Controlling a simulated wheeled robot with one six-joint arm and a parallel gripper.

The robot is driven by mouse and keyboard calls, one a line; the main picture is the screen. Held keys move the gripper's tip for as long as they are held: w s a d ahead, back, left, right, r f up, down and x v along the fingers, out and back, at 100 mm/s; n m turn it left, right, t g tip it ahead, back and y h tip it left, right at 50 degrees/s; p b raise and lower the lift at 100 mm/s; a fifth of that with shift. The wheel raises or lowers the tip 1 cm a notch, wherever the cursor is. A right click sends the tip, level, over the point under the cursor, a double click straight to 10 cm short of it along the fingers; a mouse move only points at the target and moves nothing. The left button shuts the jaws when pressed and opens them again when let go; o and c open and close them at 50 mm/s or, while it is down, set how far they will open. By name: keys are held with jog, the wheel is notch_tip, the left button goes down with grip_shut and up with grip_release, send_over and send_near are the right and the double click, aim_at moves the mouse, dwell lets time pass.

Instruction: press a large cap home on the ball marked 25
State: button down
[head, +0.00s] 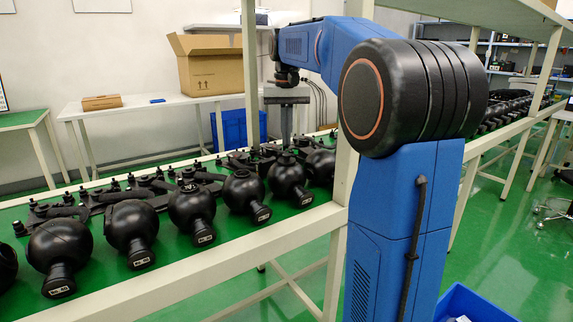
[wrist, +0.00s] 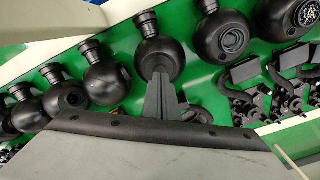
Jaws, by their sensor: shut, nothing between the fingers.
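A row of black balls with necks and small white labels lies on the green bench; one ball (head: 243,191) is near the middle. The labels are too small to read, so I cannot tell which ball is 25. My gripper (head: 286,143) hangs down over the far side of the row, behind another ball (head: 289,178). In the wrist view my gripper (wrist: 160,78) is shut and empty, its tips over or against one ball (wrist: 159,56); contact is unclear. A neighbouring ball (wrist: 222,38) shows a round dark face. Another ball (wrist: 300,14) shows coloured parts inside a round opening. No loose large cap is identifiable.
Black jointed gimbal parts (head: 130,193) lie along the bench behind the balls. A pale upright post (head: 250,75) and the bench's front rail (head: 240,245) stand close to my arm. A cardboard box (head: 208,65) sits on a white table behind.

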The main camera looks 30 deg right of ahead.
jog(key=shift+r, duration=2.15)
jog(key=s+a+f+n+t, duration=0.1)
jog(key=s+a+f+n, duration=0.1)
jog(key=s+a+f, duration=0.3)
jog(key=s+a+f+n+t, duration=0.1)
jog(key=s+a+f, duration=0.4)
jog(key=s+f, duration=0.7)
jog(key=s+a+f+n+t, duration=0.2)
jog(key=s+a+f, duration=0.3)
jog(key=s+f, duration=0.4)
jog(key=s, duration=0.4)
jog(key=shift+s+a+n+t, duration=0.15)
jog(key=shift+a+n+t, duration=0.15)
jog(key=shift+a+t, duration=0.1)
